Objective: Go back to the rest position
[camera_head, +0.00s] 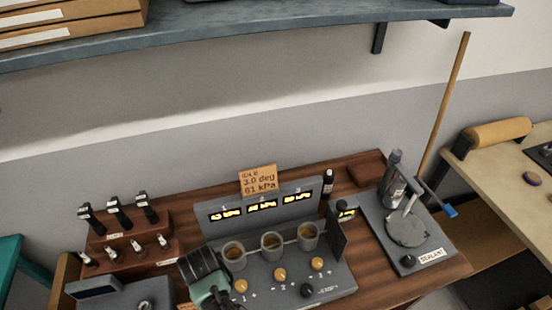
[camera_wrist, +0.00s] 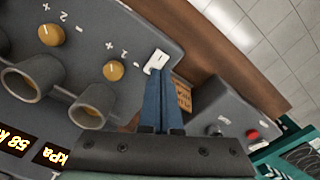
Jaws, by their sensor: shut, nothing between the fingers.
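My gripper (camera_head: 211,292) is low over the left end of the grey console (camera_head: 328,284) in the head view. In the wrist view its two blue fingers (camera_wrist: 161,85) are together, with nothing seen between them. Their tips are close to a white switch-like piece (camera_wrist: 157,61) on the console's end; I cannot tell whether they touch it. The console has three grey cups (camera_head: 271,244), yellow knobs (camera_head: 279,275) and lit displays (camera_head: 262,206).
A sealant stand (camera_head: 407,231) is at the right of the wooden bench (camera_head: 366,286). A rack of black-handled tools (camera_head: 119,216) stands at the left. A grey box with a red button (camera_wrist: 252,134) is near my gripper. A shelf (camera_head: 270,25) hangs above.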

